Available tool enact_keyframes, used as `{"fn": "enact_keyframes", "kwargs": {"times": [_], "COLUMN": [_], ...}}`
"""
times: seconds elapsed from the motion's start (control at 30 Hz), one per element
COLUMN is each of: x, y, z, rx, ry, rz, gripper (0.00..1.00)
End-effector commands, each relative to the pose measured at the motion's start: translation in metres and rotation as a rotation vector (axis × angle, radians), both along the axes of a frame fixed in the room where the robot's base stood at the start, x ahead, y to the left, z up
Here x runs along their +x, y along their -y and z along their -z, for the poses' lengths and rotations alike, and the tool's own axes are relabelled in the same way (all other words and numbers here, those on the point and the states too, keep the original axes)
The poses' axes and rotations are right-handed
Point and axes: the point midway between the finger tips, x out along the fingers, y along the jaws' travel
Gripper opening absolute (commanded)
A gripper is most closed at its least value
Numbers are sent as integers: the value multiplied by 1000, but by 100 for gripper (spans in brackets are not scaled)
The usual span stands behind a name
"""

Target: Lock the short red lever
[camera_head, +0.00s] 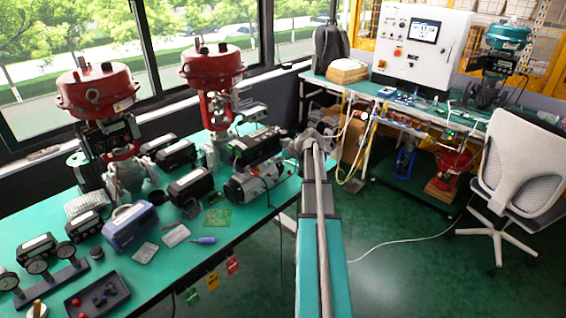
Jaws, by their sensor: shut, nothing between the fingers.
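My arm reaches up the middle of the view, away from the camera. My gripper (300,144) is at its far grey end, beside the right edge of the left bench. It is small and partly hidden by the arm; it is shut and empty. I cannot make out a short red lever.
The left bench (265,212) holds two red-topped valves (97,91) (212,66), black positioners and gauges. The far bench (350,87) carries a white control box (422,45) and a teal valve (505,38). A white chair (522,165) stands right. Green floor between is open.

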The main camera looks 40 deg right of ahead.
Motion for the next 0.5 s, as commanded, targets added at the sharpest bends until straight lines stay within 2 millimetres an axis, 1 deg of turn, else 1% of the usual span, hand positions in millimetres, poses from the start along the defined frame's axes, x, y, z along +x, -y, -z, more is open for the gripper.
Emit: {"fn": "enact_keyframes", "kwargs": {"times": [0.03, 0.2, 0.5], "x": [5, 18, 15], "y": [-1, -6, -13], "z": [8, 21, 42], "rx": [0, 1, 0], "ry": [-1, -1, -1], "rz": [-2, -1, -2], "gripper": [0, 0, 0]}}
